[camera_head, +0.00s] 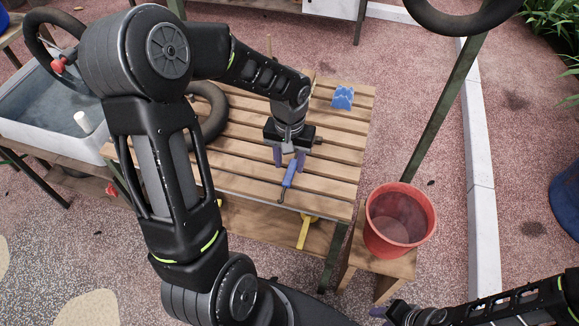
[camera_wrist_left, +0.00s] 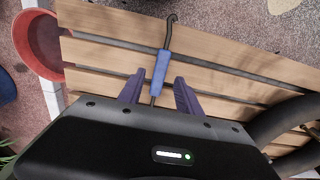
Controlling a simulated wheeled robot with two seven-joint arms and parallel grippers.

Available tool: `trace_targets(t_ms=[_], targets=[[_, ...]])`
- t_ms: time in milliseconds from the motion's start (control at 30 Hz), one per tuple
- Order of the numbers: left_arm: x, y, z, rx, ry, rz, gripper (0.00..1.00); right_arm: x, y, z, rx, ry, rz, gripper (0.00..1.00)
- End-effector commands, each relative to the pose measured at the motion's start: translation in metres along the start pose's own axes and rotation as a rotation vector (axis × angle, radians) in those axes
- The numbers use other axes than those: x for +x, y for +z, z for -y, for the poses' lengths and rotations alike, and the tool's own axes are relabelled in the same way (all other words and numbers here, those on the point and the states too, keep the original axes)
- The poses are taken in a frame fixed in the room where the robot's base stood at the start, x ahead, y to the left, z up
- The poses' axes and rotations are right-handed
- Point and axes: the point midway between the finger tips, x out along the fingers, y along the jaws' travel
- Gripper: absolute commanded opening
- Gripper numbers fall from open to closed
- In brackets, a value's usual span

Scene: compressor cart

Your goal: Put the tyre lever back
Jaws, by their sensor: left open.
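The tyre lever, with a blue handle (camera_head: 289,174) and a dark hooked metal tip, lies on the slatted wooden table (camera_head: 335,168) near its front edge. My left gripper (camera_head: 289,161) is above the table, pointing down, with its purple fingers apart on either side of the lever's line. In the left wrist view the lever's blue handle (camera_wrist_left: 160,73) runs between the open fingers (camera_wrist_left: 158,82), and its hook points away from the gripper. I cannot tell the height of the fingers above it. My right gripper (camera_head: 396,313) is low at the bottom right; its opening is unclear.
A blue wavy block (camera_head: 343,97) stands at the table's back right. A black tyre (camera_head: 208,112) lies at the left. A red bucket (camera_head: 399,219) stands on a low stool at the right. A yellow tool (camera_head: 306,231) is below the table top. A water basin (camera_head: 45,100) is far left.

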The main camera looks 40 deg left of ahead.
Motion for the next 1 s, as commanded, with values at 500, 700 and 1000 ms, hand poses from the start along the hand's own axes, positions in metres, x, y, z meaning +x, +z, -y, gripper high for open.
trace_targets(t_ms=[500,700,1000], targets=[[-0.086,0.0,0.0,0.001,0.0,-0.001,0.41,0.003,0.0,-0.001,-0.001,-0.001,-0.001,0.36],[-0.088,0.0,0.0,0.001,-0.001,0.001,0.41,0.003,0.0,-0.001,-0.001,-0.001,-0.001,0.36],[-0.088,0.0,0.0,0.001,-0.001,0.0,0.41,0.003,0.0,-0.001,-0.001,-0.001,-0.001,0.36]])
